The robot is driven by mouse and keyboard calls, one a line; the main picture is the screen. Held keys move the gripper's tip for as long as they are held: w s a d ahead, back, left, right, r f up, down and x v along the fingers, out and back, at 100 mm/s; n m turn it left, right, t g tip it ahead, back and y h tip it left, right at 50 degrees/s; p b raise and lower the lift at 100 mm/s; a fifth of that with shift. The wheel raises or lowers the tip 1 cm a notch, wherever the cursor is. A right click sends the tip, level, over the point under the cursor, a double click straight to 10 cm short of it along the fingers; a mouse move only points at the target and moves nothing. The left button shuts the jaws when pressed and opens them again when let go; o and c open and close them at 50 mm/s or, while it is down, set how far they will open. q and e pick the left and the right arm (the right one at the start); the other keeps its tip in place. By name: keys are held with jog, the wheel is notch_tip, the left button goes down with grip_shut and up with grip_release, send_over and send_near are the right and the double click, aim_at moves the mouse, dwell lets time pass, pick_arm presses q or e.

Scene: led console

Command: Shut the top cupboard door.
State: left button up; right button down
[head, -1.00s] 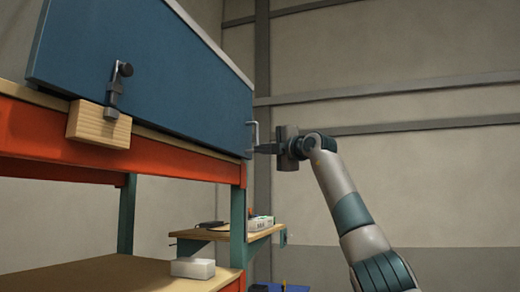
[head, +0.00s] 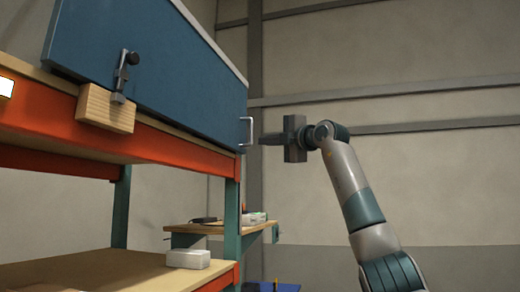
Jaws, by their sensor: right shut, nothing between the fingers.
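The top cupboard is a blue box-like unit above the orange-edged shelf. Its large blue front panel (head: 150,65), which looks like the door, carries a metal bar handle (head: 246,133) near its lower right corner. I cannot tell how far the door stands open. My right gripper (head: 262,139) is shut and empty, just right of the handle, with a small apparent gap between them. Its fingers point left toward the handle. My left gripper is not in view.
A clamp (head: 122,76) and a wooden block (head: 105,108) sit at the panel's lower edge. The orange shelf beam (head: 160,143) runs below. A white box (head: 188,258) lies on the lower shelf. A small side shelf (head: 200,227) holds items.

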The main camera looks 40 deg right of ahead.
jog(key=shift+s+d+f+b, duration=0.15)
jog(key=shift+s+b, duration=0.25)
jog(key=shift+s, duration=0.65)
jog(key=shift+s+f+b, duration=0.15)
jog(key=shift+s+b, duration=0.25)
jog(key=shift+s, duration=0.6)
